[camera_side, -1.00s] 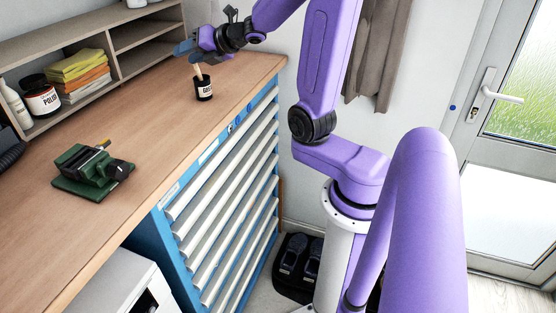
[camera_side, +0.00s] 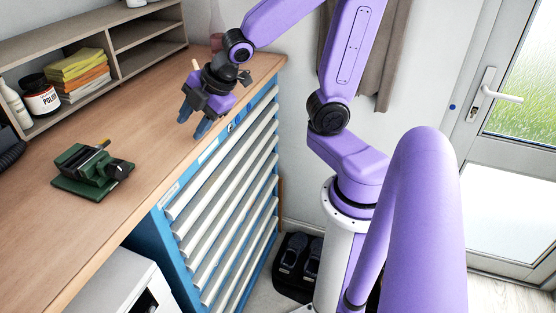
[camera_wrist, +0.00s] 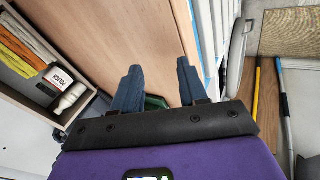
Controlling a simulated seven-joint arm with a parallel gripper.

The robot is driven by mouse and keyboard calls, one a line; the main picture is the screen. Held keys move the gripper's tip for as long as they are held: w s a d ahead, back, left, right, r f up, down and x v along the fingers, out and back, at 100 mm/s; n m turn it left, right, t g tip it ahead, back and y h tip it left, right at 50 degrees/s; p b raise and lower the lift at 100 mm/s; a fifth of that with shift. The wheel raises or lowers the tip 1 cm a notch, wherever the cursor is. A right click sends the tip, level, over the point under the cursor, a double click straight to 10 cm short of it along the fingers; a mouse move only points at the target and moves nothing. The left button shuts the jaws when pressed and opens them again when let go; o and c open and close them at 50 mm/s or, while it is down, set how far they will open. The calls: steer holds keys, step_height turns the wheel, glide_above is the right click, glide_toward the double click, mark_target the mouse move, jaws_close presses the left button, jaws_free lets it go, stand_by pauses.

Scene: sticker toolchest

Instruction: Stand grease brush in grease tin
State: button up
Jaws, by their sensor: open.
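The pale handle (camera_side: 196,64) of the grease brush shows above my gripper in the side view, at the far part of the bench. The dark grease tin beneath it is hidden behind my gripper now. In the earlier side frame the brush stands leaning in that tin. My gripper (camera_side: 192,124) is open and empty, its blue-grey fingers pointing down near the front edge of the bench, on the camera side of the brush. In the wrist view my gripper (camera_wrist: 157,82) shows spread fingers with nothing between them but bench; neither brush nor tin shows there.
A green vise (camera_side: 92,170) stands on the wooden bench (camera_side: 130,125). The shelf unit (camera_side: 116,68) at the back holds a polish jar (camera_side: 41,97), folded cloths (camera_side: 80,72) and a white bottle (camera_side: 14,105). A blue drawer cabinet (camera_side: 228,190) is below. The bench between vise and gripper is clear.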

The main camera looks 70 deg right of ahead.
steer(key=s+a+f+m+g, duration=0.1)
steer(key=s+g, duration=0.1)
steer(key=s, duration=0.4)
steer(key=s+a+f+m+g, duration=0.1)
steer(key=s+g, duration=0.1)
steer(key=s, duration=0.5)
steer(key=s+a+f+m+g+h, duration=0.1)
steer(key=s+g, duration=0.1)
steer(key=s, duration=0.5)
steer(key=shift+s+m, duration=0.2)
steer(key=shift+m, duration=0.1)
